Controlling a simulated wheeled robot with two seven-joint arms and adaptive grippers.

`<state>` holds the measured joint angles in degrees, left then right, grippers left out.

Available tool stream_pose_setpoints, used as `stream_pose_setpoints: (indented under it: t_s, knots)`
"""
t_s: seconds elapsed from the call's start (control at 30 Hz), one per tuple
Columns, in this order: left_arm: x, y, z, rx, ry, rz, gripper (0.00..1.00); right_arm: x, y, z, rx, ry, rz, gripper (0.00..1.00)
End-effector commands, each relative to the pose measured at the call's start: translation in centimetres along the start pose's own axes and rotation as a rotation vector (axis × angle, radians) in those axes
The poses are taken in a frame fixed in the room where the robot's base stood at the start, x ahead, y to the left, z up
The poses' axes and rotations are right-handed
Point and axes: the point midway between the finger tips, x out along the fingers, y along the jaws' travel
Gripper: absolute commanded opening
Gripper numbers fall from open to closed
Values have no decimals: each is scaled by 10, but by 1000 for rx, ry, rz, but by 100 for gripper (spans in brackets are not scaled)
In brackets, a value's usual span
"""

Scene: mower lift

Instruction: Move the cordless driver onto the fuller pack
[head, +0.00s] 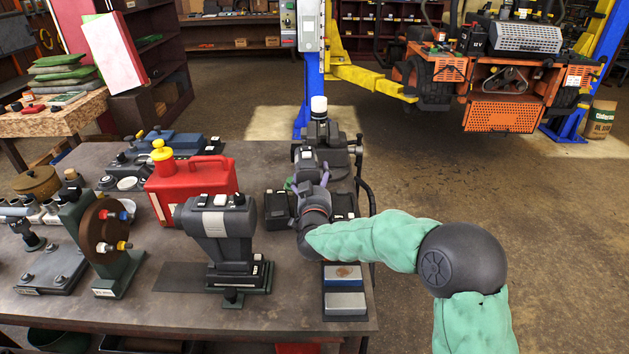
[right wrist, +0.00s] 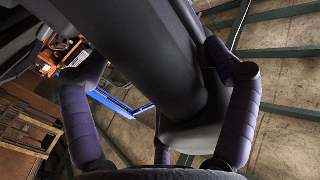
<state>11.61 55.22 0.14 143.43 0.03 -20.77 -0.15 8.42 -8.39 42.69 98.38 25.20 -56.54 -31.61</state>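A dark grey cordless driver (head: 308,160) with a white label stands on the far right part of the bench. My right gripper (head: 305,186), with purple fingers, is at its grip, seen from behind and partly hidden by my wrist. In the right wrist view the thick grey grip (right wrist: 175,60) runs between the purple fingers (right wrist: 162,95), with gaps showing beside it, so the gripper looks open around it. Black packs stand to the left (head: 278,209) and right (head: 344,206) of my wrist; I cannot read their charge. My left gripper is out of view.
Another grey tool on a black base (head: 225,230) stands left of my wrist, before a red fuel can (head: 190,188). A two-block sharpening stone (head: 345,290) lies near the front edge. A dark machine with a white cap (head: 319,128) stands behind. An orange mower (head: 500,90) hangs on the lift beyond.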

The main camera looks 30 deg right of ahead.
Motion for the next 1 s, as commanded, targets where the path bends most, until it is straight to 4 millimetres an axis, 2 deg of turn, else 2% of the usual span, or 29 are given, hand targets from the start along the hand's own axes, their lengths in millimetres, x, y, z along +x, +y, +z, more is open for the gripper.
stream_pose_setpoints:
  t_s: [0.03,0.3,0.43,0.57,0.8,1.0]
  knots:
    - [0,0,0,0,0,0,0,1,1,-6,4,12,2,88]
    - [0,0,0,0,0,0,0,-1,0,1,1,-2,0,88]
    - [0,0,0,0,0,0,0,-10,0,0,1,-1,0,88]
    - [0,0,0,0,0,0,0,-31,0,-1,2,0,-1,88]
    - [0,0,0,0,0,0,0,-79,-1,-1,1,1,-2,88]
    - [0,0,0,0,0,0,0,-108,-1,0,1,1,-2,88]
